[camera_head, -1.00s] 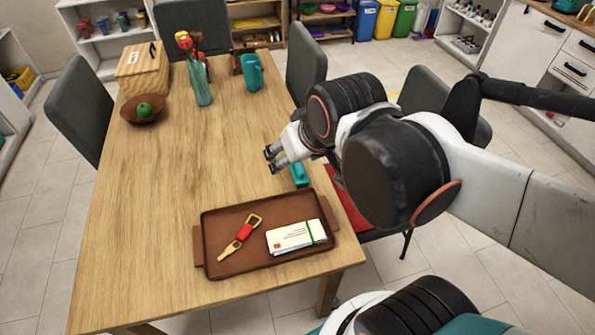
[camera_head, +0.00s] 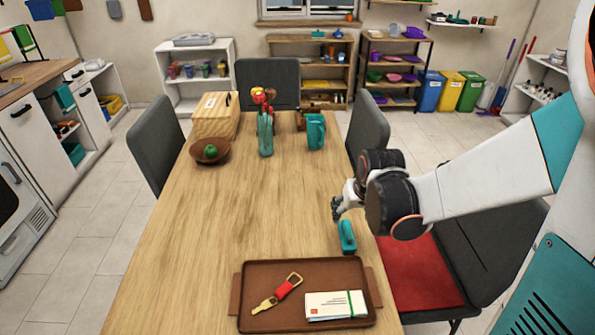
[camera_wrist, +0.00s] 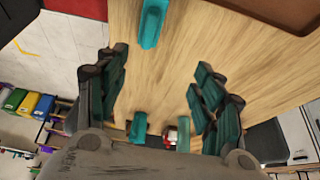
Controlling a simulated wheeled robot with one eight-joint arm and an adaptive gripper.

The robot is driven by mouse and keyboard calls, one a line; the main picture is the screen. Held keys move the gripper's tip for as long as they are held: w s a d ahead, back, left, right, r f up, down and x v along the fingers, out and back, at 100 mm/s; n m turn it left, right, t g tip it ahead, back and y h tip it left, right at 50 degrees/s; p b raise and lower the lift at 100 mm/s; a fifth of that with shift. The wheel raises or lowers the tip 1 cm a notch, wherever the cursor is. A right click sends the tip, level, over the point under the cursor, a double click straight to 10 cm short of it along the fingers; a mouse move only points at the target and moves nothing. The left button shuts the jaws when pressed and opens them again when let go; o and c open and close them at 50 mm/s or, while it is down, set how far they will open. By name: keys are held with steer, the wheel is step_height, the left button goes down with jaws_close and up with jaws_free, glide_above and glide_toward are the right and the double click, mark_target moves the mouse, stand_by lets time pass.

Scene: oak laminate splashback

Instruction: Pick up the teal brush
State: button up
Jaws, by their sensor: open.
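The teal brush (camera_head: 347,237) lies on the wooden table near its right edge, just behind the brown tray. In the wrist view the teal brush (camera_wrist: 152,22) shows at the top, beyond the fingertips and left of the middle between them. My gripper (camera_head: 338,208) is above the table's right side, a little behind the brush. In the wrist view its two fingers (camera_wrist: 162,75) are spread wide with nothing between them. The gripper does not touch the brush.
The brown tray (camera_head: 250,318) with a key fob (camera_head: 278,295) and bundled envelopes (camera_head: 335,305) is at the front. A teal pitcher (camera_head: 316,132), a flower vase (camera_head: 265,135), a bowl (camera_head: 208,155) and a wooden box (camera_head: 214,117) stand farther back. The table's middle is clear.

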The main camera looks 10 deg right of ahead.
mark_target(348, 229)
steer(key=shift+g, duration=0.3)
steer(key=b+x, duration=0.2)
steer(key=x, duration=0.4)
steer(key=d+b+x, duration=0.1)
steer(key=b+x, duration=0.1)
steer(key=x, duration=0.4)
steer(key=d+b+x, duration=0.1)
steer(key=b+x, duration=0.1)
steer(key=x, duration=0.4)
steer(key=shift+s+f, duration=0.1)
steer(key=shift+f, duration=0.3)
steer(key=shift+r, duration=0.1)
steer(key=shift+c, duration=0.3)
steer(key=c, duration=1.2)
steer(key=shift+r, duration=0.1)
step_height(348, 229, up, 20)
steer(key=p, duration=0.7)
steer(key=shift+p, duration=0.3)
